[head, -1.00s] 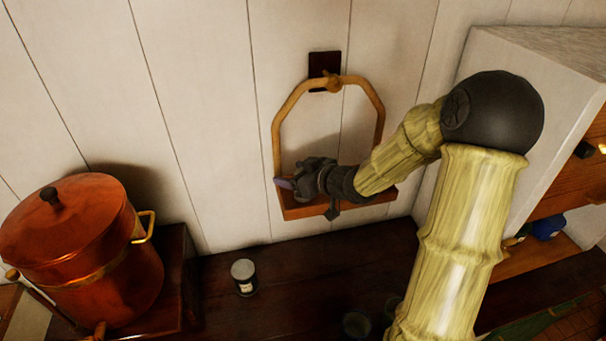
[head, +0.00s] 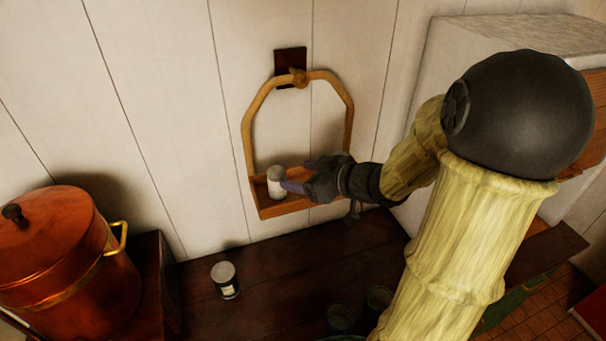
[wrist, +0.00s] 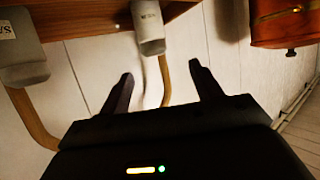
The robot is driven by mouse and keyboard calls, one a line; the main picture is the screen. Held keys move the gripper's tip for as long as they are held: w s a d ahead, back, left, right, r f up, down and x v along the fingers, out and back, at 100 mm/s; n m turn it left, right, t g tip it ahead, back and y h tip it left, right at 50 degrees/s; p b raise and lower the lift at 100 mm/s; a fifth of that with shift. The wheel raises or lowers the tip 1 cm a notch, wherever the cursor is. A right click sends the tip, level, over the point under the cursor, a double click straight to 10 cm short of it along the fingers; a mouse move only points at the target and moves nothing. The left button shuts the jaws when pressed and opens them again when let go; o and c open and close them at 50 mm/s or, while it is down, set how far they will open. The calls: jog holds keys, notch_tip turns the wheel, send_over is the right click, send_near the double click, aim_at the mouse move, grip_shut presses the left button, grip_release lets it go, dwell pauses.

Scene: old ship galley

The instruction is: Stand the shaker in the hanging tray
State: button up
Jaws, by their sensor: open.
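The hanging tray (head: 268,212) is a small wooden tray under an angular loop handle, hung on the wall. A pale shaker (head: 276,182) stands upright near the tray's left end. My gripper (head: 297,176) is open beside it on the right, with nothing between its fingers. The wrist picture is upside down. There the pale shaker (wrist: 149,28) stands on the tray (wrist: 95,20), beyond my open fingers (wrist: 160,69) and apart from them. A second pale container (wrist: 22,50) with lettering starting "SA" is at the left; my gripper seems to hide it in the head view.
A copper pot (head: 70,255) stands on a raised dark block at left. A small labelled tin (head: 225,280) and dark cups (head: 340,318) stand on the dark counter (head: 275,265). A white cabinet (head: 450,100) is at right. The counter's middle is clear.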

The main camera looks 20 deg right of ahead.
dwell(0.4)
notch_tip(320, 180, down, 7)
jog(key=s+d+m+g+h, duration=0.1)
jog(key=s+m+g+h, duration=0.2)
jog(key=m+h, duration=0.35)
jog(key=s+a+f+g, duration=0.2)
jog(key=s+a+g, duration=0.2)
jog(key=s, duration=0.6)
jog(key=shift+a+f+g+h, duration=0.4)
jog(key=shift+g+h, duration=0.05)
jog(key=shift+g, duration=0.35)
